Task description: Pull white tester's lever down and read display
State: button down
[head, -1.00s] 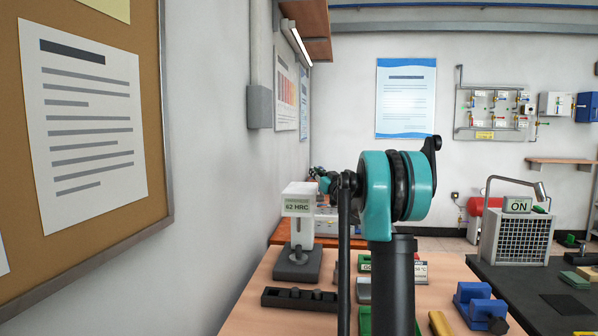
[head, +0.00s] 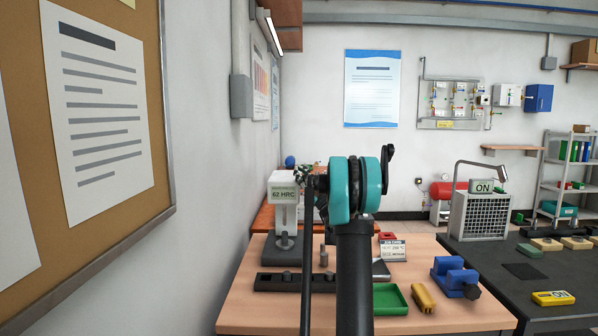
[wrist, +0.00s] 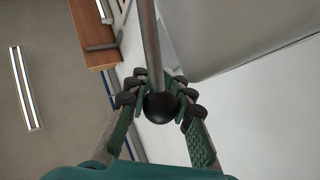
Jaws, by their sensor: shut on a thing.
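The white tester (head: 285,188) stands on a dark base at the left back of the near table. In the wrist view my gripper (wrist: 161,86) is shut on the lever's dark ball knob (wrist: 160,107). The lever's metal rod (wrist: 150,40) runs up from the knob. In the head view my arm's teal joint and dark link hide most of my gripper and the lever beside the tester's right side.
A dark block with holes (head: 275,283), a green tray (head: 390,300), a yellow piece (head: 423,298) and a blue vise (head: 455,276) lie on the wooden table. A mesh-sided unit reading "ON" (head: 484,214) stands on the dark bench at right. The wall is close at left.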

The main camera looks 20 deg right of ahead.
dwell(0.3)
jog(key=c, duration=1.3)
grip_release()
jog(key=shift+f, duration=0.1)
jog(key=v, duration=1.2)
